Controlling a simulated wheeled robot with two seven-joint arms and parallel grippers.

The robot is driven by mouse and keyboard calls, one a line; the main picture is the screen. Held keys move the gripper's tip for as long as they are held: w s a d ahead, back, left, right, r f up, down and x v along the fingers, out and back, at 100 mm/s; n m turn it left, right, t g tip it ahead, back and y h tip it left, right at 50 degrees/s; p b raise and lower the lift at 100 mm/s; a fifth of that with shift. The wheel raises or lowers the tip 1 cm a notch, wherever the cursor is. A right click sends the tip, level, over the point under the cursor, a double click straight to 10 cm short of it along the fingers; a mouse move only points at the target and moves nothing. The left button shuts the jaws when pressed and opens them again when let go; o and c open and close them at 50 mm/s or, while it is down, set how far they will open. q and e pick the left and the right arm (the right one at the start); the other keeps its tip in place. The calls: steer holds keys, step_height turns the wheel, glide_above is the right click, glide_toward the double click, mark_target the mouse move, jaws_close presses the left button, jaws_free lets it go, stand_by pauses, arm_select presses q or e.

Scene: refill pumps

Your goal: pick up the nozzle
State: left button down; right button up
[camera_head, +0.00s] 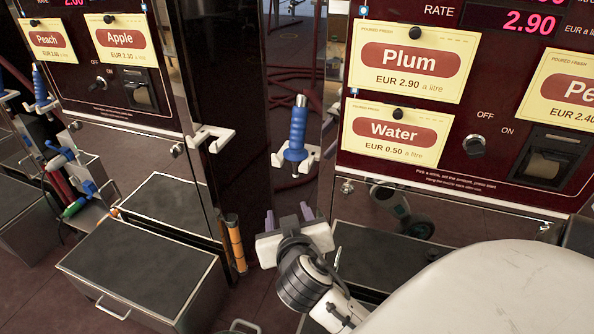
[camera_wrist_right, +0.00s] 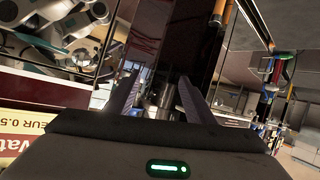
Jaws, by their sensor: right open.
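A nozzle with a blue ribbed grip (camera_head: 297,130) stands upright in a white holder (camera_head: 280,158) on the narrow post between the two pumps. My right gripper (camera_head: 289,214) is open, below and in front of this holder, with its fingers pointing up toward it and apart from the nozzle. The right wrist view shows the two fingers of this gripper (camera_wrist_right: 158,95) spread, with nothing held between them. The blue nozzle cannot be made out clearly in that view. My left gripper is not in view.
An orange grip (camera_head: 235,243) stands low beside the post, left of my gripper. An empty white holder (camera_head: 211,137) is above it. Another blue nozzle (camera_head: 40,85) and several coloured ones hang far left. A grey-topped box (camera_head: 140,262) stands on the floor. Pump panels (camera_head: 440,190) close off the right.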

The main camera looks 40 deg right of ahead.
mark_target(298, 131)
steer(key=w+d+r+m+h, duration=0.1)
steer(key=d+r+m+h, duration=0.1)
steer(key=r, duration=0.2)
steer(key=w+d+r+m+h, duration=0.1)
steer(key=w+d+r+h, duration=0.1)
steer(key=d+r, duration=0.1)
steer(key=w+d+r+m+t+h, duration=0.1)
steer(key=w+d+r+m, duration=0.1)
steer(key=r, duration=0.3)
steer(key=shift+w+d+m+h, duration=0.2)
steer(key=shift+d+m+h, duration=0.1)
steer(key=shift+d+h, duration=0.15)
steer(key=x, duration=0.5)
steer(key=shift+w+a+r, duration=0.15)
steer(key=shift+a+r, duration=0.05)
steer(key=shift+r, duration=0.1)
steer(key=shift+w+d+f, duration=0.1)
steer(key=shift+w+d, duration=0.25)
steer(key=shift+d, duration=0.05)
jaws_close()
